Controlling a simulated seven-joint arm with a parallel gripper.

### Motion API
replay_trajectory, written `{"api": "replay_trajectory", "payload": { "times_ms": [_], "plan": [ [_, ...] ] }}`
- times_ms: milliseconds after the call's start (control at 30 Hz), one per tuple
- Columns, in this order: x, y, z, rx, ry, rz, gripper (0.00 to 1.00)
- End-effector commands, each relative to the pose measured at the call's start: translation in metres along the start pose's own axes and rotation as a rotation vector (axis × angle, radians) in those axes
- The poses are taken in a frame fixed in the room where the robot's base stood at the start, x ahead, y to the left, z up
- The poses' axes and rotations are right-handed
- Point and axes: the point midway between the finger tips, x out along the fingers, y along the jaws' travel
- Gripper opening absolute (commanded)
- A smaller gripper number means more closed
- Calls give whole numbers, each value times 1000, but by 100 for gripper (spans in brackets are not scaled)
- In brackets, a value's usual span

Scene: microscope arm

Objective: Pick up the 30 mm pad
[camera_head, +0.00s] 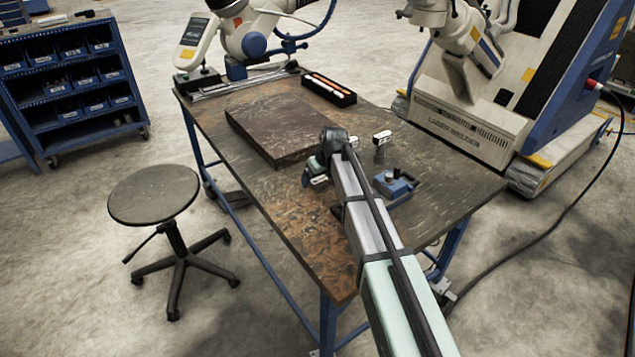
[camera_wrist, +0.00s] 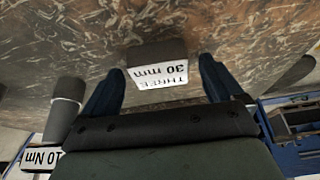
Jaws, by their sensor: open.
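The 30 mm pad (camera_wrist: 150,52) is a dark block with a white label reading "THREE 30 mm", upside down in the wrist view. It lies on the worn brown tabletop. My gripper (camera_wrist: 161,72) is open, with its two dark blue fingers spread to either side of the pad's labelled end. I see a gap on each side, and no contact shows. In the head view my gripper (camera_head: 308,176) is low over the table, near the front edge of the dark plate. The arm and gripper hide most of the pad there.
A blue fixture (camera_head: 393,183) sits right of the arm. The dark raised plate (camera_head: 270,125) and a black tray (camera_head: 328,90) lie farther back. The table's near left is clear.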

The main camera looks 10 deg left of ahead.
Motion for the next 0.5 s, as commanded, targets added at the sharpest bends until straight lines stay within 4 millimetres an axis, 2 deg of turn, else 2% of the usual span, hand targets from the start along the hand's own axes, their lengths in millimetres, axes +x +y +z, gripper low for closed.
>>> {"api": "replay_trajectory", "payload": {
  "times_ms": [67, 500],
  "plan": [
    [0, 0, 0, 0, 0, 0, 93],
    [0, 0, 0, 0, 0, 0, 51]
  ]
}}
